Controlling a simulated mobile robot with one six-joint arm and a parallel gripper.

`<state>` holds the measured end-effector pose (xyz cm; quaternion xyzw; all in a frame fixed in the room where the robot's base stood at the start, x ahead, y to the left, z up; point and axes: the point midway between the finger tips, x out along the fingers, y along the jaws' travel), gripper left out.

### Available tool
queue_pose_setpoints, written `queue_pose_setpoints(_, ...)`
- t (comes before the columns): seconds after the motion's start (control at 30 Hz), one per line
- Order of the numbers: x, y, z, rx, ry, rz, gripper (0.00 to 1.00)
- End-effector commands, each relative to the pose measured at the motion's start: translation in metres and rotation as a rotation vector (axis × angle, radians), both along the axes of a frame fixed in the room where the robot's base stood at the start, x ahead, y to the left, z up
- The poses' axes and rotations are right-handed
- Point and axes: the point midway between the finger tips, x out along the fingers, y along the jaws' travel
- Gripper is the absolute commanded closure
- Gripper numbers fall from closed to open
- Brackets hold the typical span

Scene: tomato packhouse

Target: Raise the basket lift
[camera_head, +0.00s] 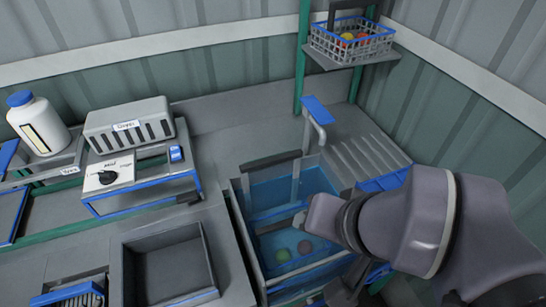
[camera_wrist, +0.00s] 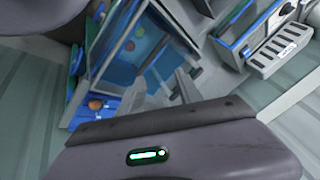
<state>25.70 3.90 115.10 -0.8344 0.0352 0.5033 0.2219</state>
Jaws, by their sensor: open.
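The blue wash tank (camera_head: 245,235) stands in the counter at the centre of the head view, with a few round tomatoes (camera_head: 283,254) in its water. A dark bar handle (camera_head: 270,161) on grey uprights stands at its back edge and looks like part of the basket lift. How high the basket sits is hard to tell. My gripper (camera_wrist: 160,88) is open in the wrist view, seemingly empty, with the tank (camera_wrist: 145,45) beyond it. In the head view my arm covers the tank's right side, and my gripper is mostly hidden behind it. I see no contact with the handle.
A wire basket (camera_head: 325,44) with fruit sits on a shelf at the upper right. A blue-topped tap (camera_head: 317,110) rises behind the tank. A control box with a knob (camera_head: 108,177) and a white bottle (camera_head: 38,122) are at left. An empty grey tray (camera_head: 205,252) lies left of the tank.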

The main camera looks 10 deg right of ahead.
Motion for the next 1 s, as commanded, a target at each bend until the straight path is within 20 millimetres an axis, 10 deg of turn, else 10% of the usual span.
queue_pose_setpoints(0.27, 0.024, 0.001, 0.029, 0.028, 0.06, -0.055, 0.58)
queue_pose_setpoints(0.47, 0.159, 0.014, 0.095, 0.102, 0.33, -0.386, 0.58)
queue_pose_setpoints(0.7, 0.285, 0.04, 0.055, 0.089, 0.53, -0.795, 0.58)
queue_pose_setpoints(1.0, 0.308, 0.046, 0.003, 0.076, 0.562, -0.909, 0.58)
